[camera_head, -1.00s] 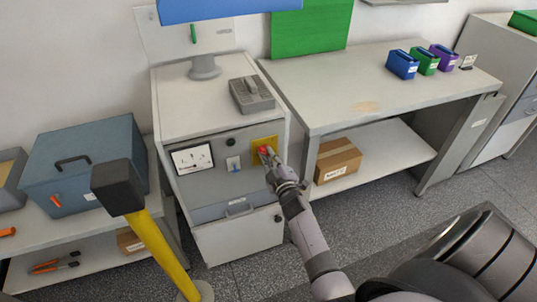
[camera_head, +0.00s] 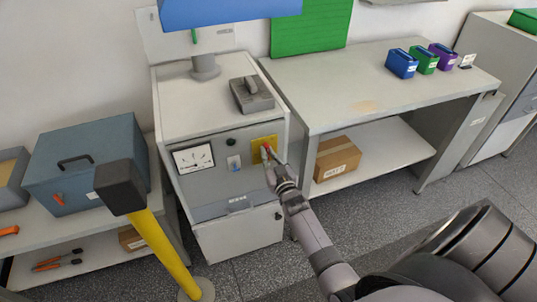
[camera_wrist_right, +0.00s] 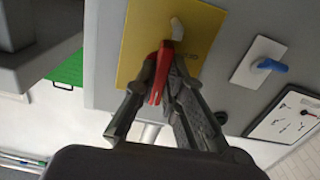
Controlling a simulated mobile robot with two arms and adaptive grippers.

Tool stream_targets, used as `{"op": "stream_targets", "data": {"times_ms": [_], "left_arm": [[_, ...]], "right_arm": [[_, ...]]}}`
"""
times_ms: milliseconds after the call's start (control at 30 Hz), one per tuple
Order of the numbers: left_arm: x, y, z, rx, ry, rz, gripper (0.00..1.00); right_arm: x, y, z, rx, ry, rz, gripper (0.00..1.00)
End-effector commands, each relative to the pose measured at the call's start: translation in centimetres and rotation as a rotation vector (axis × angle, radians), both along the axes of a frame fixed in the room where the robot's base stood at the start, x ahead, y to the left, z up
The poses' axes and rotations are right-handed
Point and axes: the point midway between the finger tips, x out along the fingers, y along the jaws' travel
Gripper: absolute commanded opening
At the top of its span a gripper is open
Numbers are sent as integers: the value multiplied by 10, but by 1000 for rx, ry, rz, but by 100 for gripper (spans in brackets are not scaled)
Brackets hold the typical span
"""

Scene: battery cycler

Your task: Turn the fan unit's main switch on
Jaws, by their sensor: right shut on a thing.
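The fan unit (camera_head: 196,212) is a grey cabinet with a sloped front panel. Its main switch is a red handle (camera_wrist_right: 163,66) on a yellow plate (camera_wrist_right: 138,40), in the right wrist view. The yellow plate also shows in the head view (camera_head: 257,144). My right gripper (camera_wrist_right: 170,75) is shut on the red handle, one finger on each side, in front of the plate. In the head view my right gripper (camera_head: 270,158) hides part of the plate and most of the handle. My left gripper is not in view.
An analog meter (camera_head: 194,159) and a small blue switch on a white plate (camera_head: 233,163) are left of the yellow plate. A yellow post with a black top (camera_head: 152,235) stands in front left. A workbench (camera_head: 380,85) is at the right.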

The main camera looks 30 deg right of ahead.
Motion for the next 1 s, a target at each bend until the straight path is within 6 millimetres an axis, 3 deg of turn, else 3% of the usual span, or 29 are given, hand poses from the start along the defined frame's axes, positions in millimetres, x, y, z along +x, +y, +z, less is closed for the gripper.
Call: {"op": "stream_targets", "data": {"times_ms": [700,733,1000], "left_arm": [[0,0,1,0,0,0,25],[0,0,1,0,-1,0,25],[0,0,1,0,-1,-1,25]], "right_arm": [[-1,0,-2,74,-14,0,0],[-1,0,-2,74,-14,0,12],[0,0,-1,71,-15,0,30]]}}
